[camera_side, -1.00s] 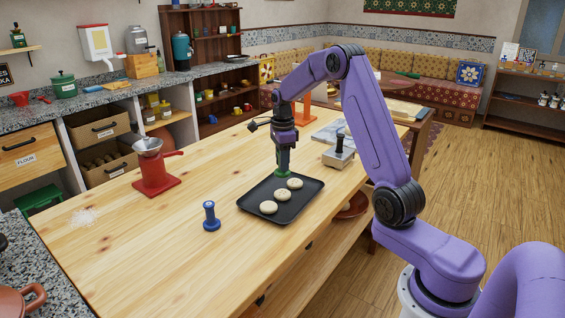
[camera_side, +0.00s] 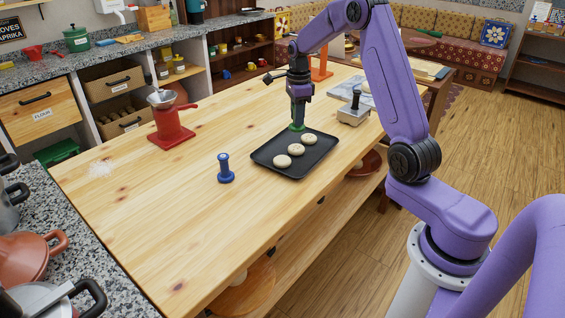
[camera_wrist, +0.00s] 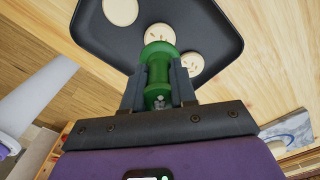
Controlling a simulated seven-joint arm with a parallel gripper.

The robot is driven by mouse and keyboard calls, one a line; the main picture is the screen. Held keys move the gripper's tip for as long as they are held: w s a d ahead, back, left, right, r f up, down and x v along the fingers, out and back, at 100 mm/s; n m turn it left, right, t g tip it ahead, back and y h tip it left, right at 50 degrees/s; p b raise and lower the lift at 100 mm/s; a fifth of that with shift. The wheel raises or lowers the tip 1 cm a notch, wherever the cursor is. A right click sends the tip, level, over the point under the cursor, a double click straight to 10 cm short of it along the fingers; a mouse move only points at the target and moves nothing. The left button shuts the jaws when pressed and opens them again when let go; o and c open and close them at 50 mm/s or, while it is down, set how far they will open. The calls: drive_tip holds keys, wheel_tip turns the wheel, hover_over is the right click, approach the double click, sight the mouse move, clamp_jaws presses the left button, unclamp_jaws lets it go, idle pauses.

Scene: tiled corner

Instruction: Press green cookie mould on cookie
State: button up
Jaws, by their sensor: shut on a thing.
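My gripper (camera_side: 298,116) is shut on the green cookie mould (camera_side: 297,127), which it holds upright over the far edge of the black tray (camera_side: 315,156). In the wrist view the green mould (camera_wrist: 158,82) sits between the two fingers of my gripper (camera_wrist: 158,66). Three pale round cookies lie in a row on the tray: a far cookie (camera_side: 309,139), a middle cookie (camera_side: 296,149) and a near cookie (camera_side: 282,161). The mould is beside the far cookie in the side view. In the wrist view it overlaps part of a cookie (camera_wrist: 160,34). Its height above the tray is unclear.
A blue mould-like tool (camera_side: 225,170) stands on the wooden table (camera_side: 190,215), left of the tray. A red stand with a metal funnel (camera_side: 170,124) is further left. A metal block with a dark handle (camera_side: 354,112) stands right of the tray. The table's front left is clear.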

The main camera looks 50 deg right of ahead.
drive_tip(key=a, duration=0.8)
drive_tip(key=shift+s+f, duration=0.15)
drive_tip(key=shift+f, duration=1.35)
drive_tip(key=shift+s+f, duration=0.15)
drive_tip(key=shift+f, duration=1.3)
drive_tip(key=shift+f, duration=0.55)
wheel_tip(320, 180, up, 7)
idle(0.5)
idle(0.4)
